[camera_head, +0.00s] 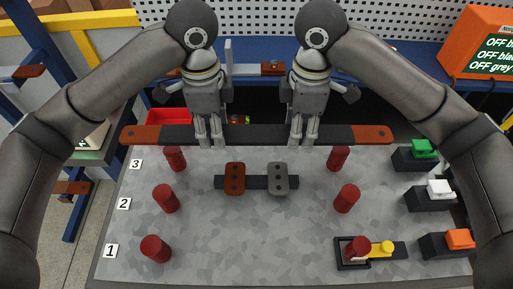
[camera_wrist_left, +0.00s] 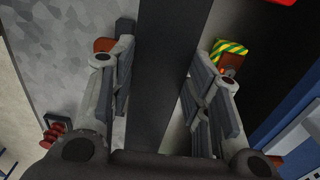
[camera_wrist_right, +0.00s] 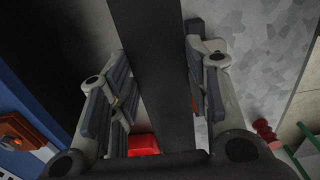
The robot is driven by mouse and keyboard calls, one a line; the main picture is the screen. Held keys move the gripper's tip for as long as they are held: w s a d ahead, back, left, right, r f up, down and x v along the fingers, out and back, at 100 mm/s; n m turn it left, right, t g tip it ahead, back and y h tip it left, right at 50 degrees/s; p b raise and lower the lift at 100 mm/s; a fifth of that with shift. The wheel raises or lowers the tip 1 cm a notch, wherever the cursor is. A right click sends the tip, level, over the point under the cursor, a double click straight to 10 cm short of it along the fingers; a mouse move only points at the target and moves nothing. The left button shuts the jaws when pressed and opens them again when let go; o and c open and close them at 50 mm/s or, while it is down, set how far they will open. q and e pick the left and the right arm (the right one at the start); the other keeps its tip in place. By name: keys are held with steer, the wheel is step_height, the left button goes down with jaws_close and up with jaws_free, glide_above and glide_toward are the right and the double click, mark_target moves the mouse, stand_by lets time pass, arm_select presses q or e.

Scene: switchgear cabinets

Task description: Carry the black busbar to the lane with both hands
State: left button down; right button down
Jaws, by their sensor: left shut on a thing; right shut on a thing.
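The black busbar (camera_head: 255,134) has copper-coloured ends and lies level across the head view, just behind the row 3 posts. My left gripper (camera_head: 209,143) is shut on it left of its middle, and my right gripper (camera_head: 303,143) is shut on it right of its middle. The bar runs between the fingers in the left wrist view (camera_wrist_left: 172,70) and the right wrist view (camera_wrist_right: 155,70). Red posts stand in rows marked 3 (camera_head: 135,164), 2 (camera_head: 123,203) and 1 (camera_head: 110,250). The bar's exact height above the table cannot be told.
A short dark bar with brown (camera_head: 235,178) and grey (camera_head: 278,178) blocks lies mid-table. Green (camera_head: 422,148), white (camera_head: 439,188) and orange (camera_head: 460,239) switches line the right side. A yellow handle (camera_head: 382,248) is by the front right post. An orange screen box (camera_head: 480,45) stands back right.

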arm_select(q)
steer(key=shift+f+b, duration=0.1)
steer(key=shift+b, duration=0.2)
arm_select(e)
steer(key=shift+f, duration=0.1)
